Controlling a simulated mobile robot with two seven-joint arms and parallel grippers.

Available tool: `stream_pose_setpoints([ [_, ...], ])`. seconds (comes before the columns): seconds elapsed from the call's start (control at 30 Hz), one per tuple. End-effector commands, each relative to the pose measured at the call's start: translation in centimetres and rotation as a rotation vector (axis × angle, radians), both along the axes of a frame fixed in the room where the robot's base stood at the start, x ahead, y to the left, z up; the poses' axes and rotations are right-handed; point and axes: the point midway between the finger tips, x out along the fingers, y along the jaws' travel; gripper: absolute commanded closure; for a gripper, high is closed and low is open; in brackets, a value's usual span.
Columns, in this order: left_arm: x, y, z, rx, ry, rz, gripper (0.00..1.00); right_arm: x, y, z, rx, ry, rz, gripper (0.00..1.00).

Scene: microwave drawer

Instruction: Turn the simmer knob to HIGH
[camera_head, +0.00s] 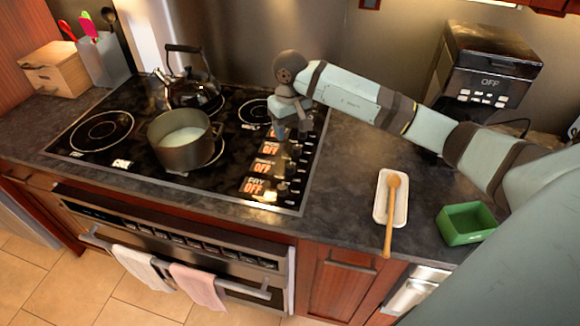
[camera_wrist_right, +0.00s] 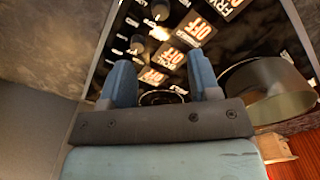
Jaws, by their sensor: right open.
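The black cooktop (camera_head: 90,160) has a column of knobs along its right side, with lit labels that read OFF. The nearest label (camera_head: 254,186) reads FRY OFF, and its knob (camera_head: 283,190) is clear of my gripper. My left gripper is out of view.
A pot (camera_head: 184,155) with pale contents stands left of the knobs, with a kettle (camera_head: 187,90) behind it. On the right counter are a wooden spoon (camera_head: 391,210) on a white rest, a green tray (camera_head: 466,224) and a black appliance (camera_head: 483,75) reading OFF.

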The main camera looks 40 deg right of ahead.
Motion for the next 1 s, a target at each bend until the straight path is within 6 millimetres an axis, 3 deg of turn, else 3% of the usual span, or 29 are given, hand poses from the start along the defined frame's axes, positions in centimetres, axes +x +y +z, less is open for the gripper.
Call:
stream_pose_setpoints([
  [0.17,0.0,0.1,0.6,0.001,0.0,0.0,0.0,-0.1,0.1,-2.0,-0.002,0.005,0.004,0.44],
  [0.63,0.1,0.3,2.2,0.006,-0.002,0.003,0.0,-0.2,0.1,-11.4,0.001,0.006,0.0,0.44],
  [0.8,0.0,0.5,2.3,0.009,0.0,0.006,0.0,-0.1,0.1,-13.1,0.001,0.002,0.001,0.44],
  [1.0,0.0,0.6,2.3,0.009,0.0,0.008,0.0,0.0,0.1,-13.7,0.0,0.001,0.002,0.44],
])
